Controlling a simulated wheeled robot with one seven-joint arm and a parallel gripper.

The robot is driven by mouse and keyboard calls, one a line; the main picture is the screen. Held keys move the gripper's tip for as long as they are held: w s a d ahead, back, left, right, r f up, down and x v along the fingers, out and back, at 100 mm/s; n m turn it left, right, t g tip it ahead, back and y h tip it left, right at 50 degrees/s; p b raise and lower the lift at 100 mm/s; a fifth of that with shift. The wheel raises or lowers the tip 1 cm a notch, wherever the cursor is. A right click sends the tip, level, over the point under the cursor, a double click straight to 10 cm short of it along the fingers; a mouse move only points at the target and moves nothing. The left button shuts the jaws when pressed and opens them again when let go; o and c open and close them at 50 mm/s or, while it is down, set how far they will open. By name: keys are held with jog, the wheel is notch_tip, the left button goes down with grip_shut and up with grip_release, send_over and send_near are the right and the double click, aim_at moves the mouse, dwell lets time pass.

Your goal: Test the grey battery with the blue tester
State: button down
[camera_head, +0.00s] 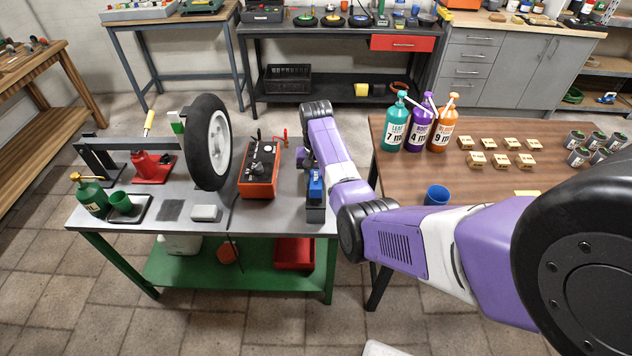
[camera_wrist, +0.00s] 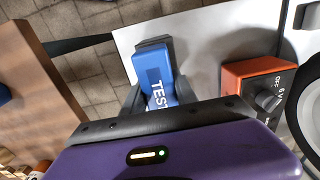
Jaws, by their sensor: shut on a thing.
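The blue tester (camera_wrist: 152,70), lettered TEST, is between the fingers of my gripper (camera_wrist: 159,94) in the wrist view. My gripper is shut on it. In the head view the blue tester (camera_head: 316,186) is at the right end of the metal bench, partly hidden by my arm. A dark block (camera_head: 315,213) sits directly below it; I cannot tell whether they touch. I cannot pick out the grey battery for certain. A small light grey block (camera_head: 206,213) lies at the bench's front, but its kind is unclear.
A red box with a dial (camera_head: 261,168) stands left of the tester, with a red and a black clamp behind. A wheel (camera_head: 208,143) stands further left. The wooden table (camera_head: 400,185) at right holds bottles, small blocks and cans. A floor gap separates the tables.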

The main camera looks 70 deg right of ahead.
jog(key=shift+f, duration=0.25)
jog(key=shift+f+b, duration=0.35)
jog(key=shift+f, duration=0.55)
dwell(2.1)
jog(key=shift+c, duration=1.6)
grip_release()
notch_tip(320, 180, up, 3)
jog(key=p, duration=0.3)
jog(key=shift+r, duration=2.5)
